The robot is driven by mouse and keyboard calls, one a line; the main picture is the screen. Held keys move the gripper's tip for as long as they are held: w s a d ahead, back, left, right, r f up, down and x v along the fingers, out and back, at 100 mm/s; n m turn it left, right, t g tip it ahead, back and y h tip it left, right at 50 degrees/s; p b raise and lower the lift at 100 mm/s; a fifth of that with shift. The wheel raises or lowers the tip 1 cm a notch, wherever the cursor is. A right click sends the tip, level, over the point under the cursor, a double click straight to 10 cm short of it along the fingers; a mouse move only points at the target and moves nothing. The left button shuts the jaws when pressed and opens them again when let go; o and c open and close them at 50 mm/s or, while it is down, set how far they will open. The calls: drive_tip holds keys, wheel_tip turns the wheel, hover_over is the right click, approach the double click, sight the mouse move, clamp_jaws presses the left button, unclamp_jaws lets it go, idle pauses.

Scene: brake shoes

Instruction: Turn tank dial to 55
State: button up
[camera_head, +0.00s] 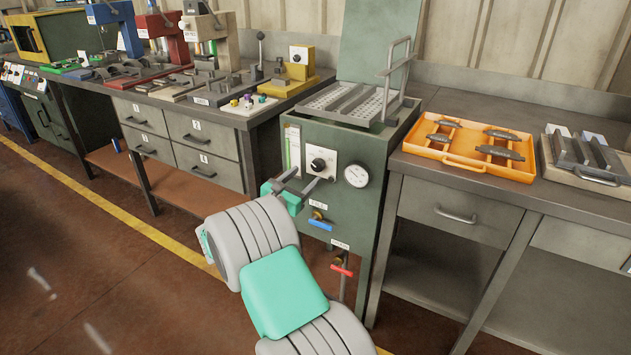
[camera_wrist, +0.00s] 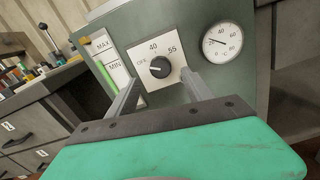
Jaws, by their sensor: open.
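The tank dial (camera_wrist: 159,68) is a round black knob on a white plate marked OFF, 40 and 55. Its light pointer mark is toward the left, on the OFF side. In the head view the dial (camera_head: 318,165) is on the front of the green tank (camera_head: 362,150). My gripper (camera_head: 299,184) is open in front of the tank, just below and left of the dial. In the wrist view the two fingers of my gripper (camera_wrist: 160,80) point at the plate, one on either side of the knob. They appear apart from the knob and hold nothing.
A round gauge (camera_head: 357,175) is right of the dial, and a MIN/MAX level strip (camera_head: 292,148) is left. A blue-handled valve (camera_head: 320,224) and a red-handled valve (camera_head: 342,270) stick out below. An orange tray (camera_head: 447,157) is on the right bench.

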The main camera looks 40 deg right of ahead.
sight(316, 166)
drive_tip(key=b+x, duration=0.1)
drive_tip(key=x, duration=0.6)
drive_tip(key=shift+s, duration=0.1)
drive_tip(key=shift+a, duration=0.1)
clamp_jaws()
